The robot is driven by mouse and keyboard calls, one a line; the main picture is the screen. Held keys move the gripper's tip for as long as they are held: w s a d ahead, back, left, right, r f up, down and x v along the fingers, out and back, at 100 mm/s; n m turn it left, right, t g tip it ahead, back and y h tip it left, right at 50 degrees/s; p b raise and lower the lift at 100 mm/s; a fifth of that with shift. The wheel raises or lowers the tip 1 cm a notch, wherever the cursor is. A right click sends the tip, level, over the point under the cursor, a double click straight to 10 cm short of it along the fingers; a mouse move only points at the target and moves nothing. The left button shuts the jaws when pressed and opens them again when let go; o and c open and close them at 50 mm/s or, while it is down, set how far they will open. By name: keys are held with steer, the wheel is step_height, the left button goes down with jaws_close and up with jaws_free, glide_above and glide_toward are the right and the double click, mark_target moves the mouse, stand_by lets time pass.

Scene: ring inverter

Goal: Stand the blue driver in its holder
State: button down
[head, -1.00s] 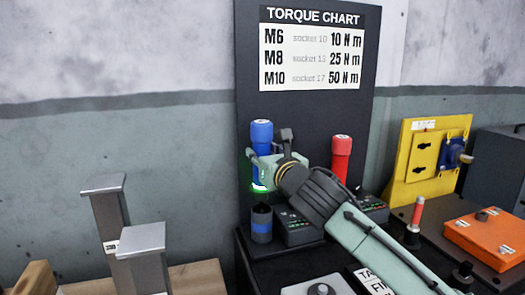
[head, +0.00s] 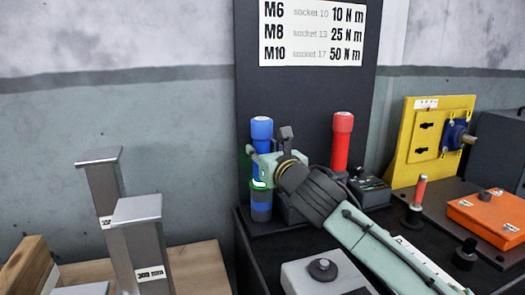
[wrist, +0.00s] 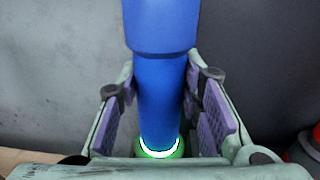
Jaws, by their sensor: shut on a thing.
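The blue driver (head: 262,130) is upright, with a lit green-white ring near its lower end. My gripper (head: 263,168) is shut on its shaft from the right. In the wrist view the driver (wrist: 160,80) stands between the purple pads of my gripper (wrist: 163,125). The holder (head: 261,207), a dark cup with a blue band, is directly below the driver. The ring sits right at the holder's top, and no clear gap shows between them. I cannot tell how far the tip is inside; the holder is hidden in the wrist view.
A red driver (head: 341,140) stands upright to the right, behind my arm. A dark panel with the torque chart (head: 311,35) rises behind. Grey metal posts (head: 137,240) stand at left. A yellow panel (head: 430,140) and an orange box (head: 490,218) are at right.

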steer(key=shift+f, duration=0.1)
stand_by(0.3)
steer(key=c, duration=1.1)
jaws_free()
steer(key=shift+o, duration=0.2)
